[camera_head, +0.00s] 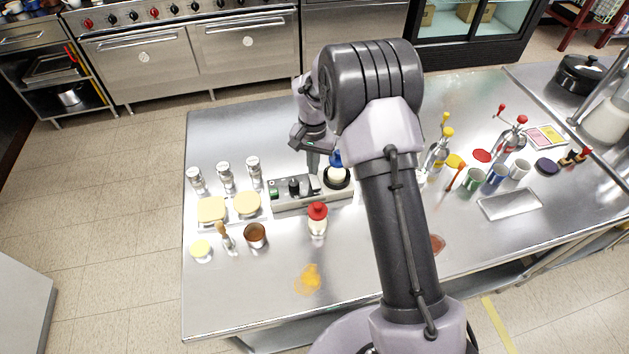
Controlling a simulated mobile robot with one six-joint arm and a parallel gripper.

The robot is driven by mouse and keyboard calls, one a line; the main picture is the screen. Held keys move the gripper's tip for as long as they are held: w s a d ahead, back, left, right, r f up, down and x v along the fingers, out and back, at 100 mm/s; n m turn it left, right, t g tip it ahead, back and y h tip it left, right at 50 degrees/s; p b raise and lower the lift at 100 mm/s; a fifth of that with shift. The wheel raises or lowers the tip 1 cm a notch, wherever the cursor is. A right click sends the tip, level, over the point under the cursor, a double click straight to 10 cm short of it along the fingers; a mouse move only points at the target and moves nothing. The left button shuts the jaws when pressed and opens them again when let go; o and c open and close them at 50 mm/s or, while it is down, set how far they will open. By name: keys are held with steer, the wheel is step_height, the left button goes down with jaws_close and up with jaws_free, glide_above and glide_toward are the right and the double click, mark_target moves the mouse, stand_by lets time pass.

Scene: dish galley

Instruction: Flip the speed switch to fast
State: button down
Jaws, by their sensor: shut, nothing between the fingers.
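A low grey appliance (285,205) sits on the steel table, with a control panel on its left part. The panel carries a green switch (273,192), a black knob (294,186) and a small dark-and-green control near its right end. Which of these is the speed switch, and its setting, I cannot tell. A round dark plate (346,181) with a white and blue item on it is at the appliance's right part. My gripper (313,168) points down just above the panel's right end, shut and empty. Whether it touches the panel is unclear.
Several shakers (225,175) stand left of the appliance, behind bread slices (247,205). A red-capped bottle (317,218) stands close in front. A brown cup (255,235) and a yellow spill (309,279) lie nearer. Mugs (475,180) and a tray (510,204) are at right.

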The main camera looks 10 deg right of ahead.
steer(key=shift+f+b, duration=0.6)
steer(key=shift+f, duration=0.25)
stand_by(0.3)
step_height(320, 180, up, 7)
steer(key=p, duration=0.5)
steer(key=shift+r, duration=0.1)
